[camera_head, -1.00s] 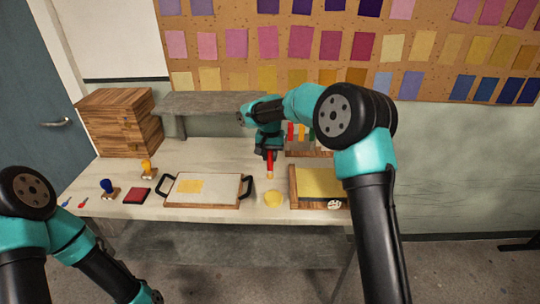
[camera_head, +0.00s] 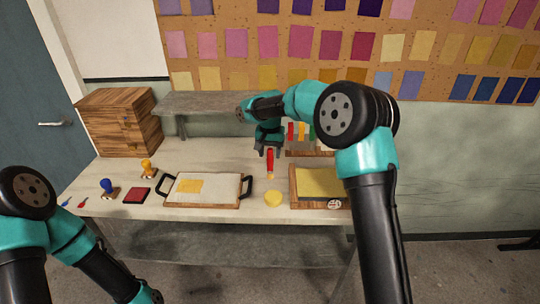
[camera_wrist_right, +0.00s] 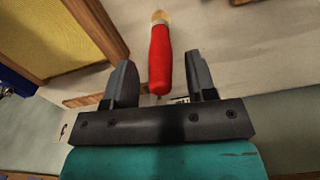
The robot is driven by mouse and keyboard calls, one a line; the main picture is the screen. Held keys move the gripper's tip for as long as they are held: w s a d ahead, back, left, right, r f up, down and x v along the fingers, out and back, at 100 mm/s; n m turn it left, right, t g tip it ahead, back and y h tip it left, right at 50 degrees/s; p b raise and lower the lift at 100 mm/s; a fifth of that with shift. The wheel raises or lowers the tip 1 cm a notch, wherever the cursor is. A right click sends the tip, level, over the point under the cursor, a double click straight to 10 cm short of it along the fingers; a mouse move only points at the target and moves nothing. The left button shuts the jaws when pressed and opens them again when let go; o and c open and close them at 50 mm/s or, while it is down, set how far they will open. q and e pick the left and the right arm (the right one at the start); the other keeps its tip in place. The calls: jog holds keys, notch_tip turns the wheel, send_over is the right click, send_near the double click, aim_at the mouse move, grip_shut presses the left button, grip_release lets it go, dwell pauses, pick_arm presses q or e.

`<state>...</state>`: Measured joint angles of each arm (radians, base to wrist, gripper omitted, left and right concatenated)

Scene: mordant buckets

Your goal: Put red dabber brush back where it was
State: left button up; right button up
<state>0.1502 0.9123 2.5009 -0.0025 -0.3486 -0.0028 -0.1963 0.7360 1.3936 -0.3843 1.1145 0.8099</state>
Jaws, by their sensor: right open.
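The red dabber brush (camera_head: 270,163) has a red handle and a tan tip, and is upright with its tip down in the head view. My right gripper (camera_head: 268,147) is above and around the handle's upper end. In the right wrist view, the brush (camera_wrist_right: 160,62) lies between the spread fingers of the right gripper (camera_wrist_right: 161,75), with a gap on each side. What supports the brush tip is unclear. A rack (camera_head: 306,153) with several coloured handles stands behind, partly hidden by my right arm. My left gripper is out of view.
A yellow round pad (camera_head: 273,198) is in front of the brush. A framed yellow panel (camera_head: 318,182) is to the right, a black-handled tray (camera_head: 203,204) to the left. A grey shelf (camera_head: 205,102) is behind. Stamps and a red pad (camera_head: 136,195) are farther left.

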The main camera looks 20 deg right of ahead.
notch_tip(320, 180, up, 11)
jog(key=shift+f, duration=0.1)
dwell(0.3)
